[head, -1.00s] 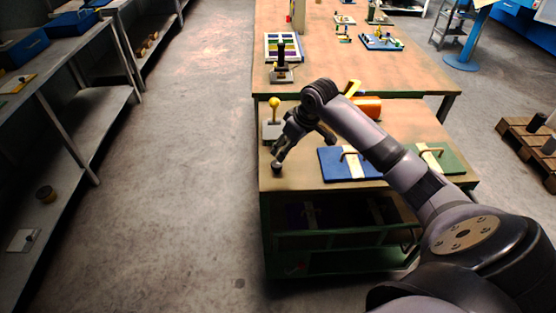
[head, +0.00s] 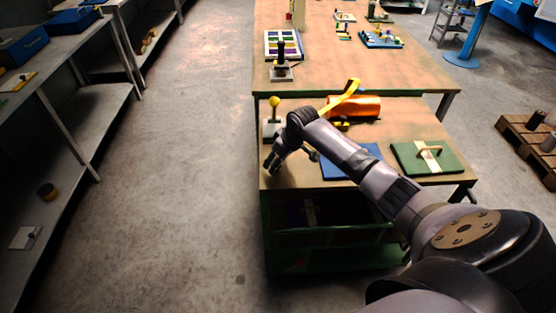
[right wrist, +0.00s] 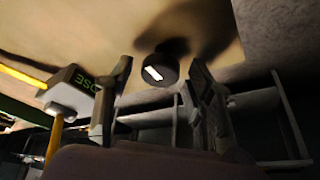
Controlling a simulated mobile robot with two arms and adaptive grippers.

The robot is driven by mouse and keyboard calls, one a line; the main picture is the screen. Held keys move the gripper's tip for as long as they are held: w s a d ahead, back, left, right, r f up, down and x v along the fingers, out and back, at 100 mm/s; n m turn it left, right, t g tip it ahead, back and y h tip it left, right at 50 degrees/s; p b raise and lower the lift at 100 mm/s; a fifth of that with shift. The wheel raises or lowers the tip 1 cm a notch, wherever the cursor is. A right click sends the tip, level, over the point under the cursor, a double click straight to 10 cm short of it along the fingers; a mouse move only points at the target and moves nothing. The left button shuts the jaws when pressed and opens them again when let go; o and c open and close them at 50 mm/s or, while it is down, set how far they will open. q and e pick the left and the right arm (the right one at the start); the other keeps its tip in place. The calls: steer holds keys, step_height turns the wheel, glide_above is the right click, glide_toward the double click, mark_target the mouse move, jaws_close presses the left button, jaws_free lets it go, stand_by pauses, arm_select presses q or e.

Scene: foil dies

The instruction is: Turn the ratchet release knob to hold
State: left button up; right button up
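The knob (right wrist: 159,70) is a dark round knob with a white mark on its face. In the right wrist view it stands out from the tan bench top, between and beyond my right fingertips. My right gripper (right wrist: 160,66) is open, with one finger on each side of the knob; I cannot tell whether either touches it. In the head view my right gripper (head: 272,163) is over the cart's front left corner and hides the knob. No lettering around the knob is readable. My left gripper is not in view.
A grey block with a yellow-balled lever (head: 274,103) stands just behind my gripper. A blue plate (head: 335,170), partly under my arm, a green handled plate (head: 428,158) and an orange cylinder (head: 362,106) with a yellow lever share the top. Floor to the left is clear.

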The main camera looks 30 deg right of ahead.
steer(key=c, duration=1)
steer(key=shift+o, duration=0.2)
steer(key=n+y, duration=0.1)
steer(key=n, duration=0.1)
steer(key=shift+d+n+b, duration=0.15)
steer(key=shift+n+b, duration=0.25)
steer(key=n+y+b, duration=0.1)
steer(key=n, duration=0.1)
steer(key=shift+w+f+n+g+b, duration=0.1)
steer(key=shift+n+g+b, duration=0.2)
steer(key=shift+g, duration=0.1)
steer(key=n+g+y+b, duration=0.1)
steer(key=n+b, duration=0.2)
steer(key=shift+w+n, duration=0.1)
steer(key=shift+n, duration=0.2)
steer(key=n+g+b, duration=0.1)
steer(key=n+b, duration=0.3)
steer(key=shift+w+f+n+g+y, duration=0.1)
steer(key=shift+n+g+y, duration=0.2)
steer(key=shift+g, duration=0.1)
steer(key=n+g+b, duration=0.1)
steer(key=n+b, duration=0.3)
steer(key=shift+g, duration=0.3)
steer(key=shift+r, duration=0.25)
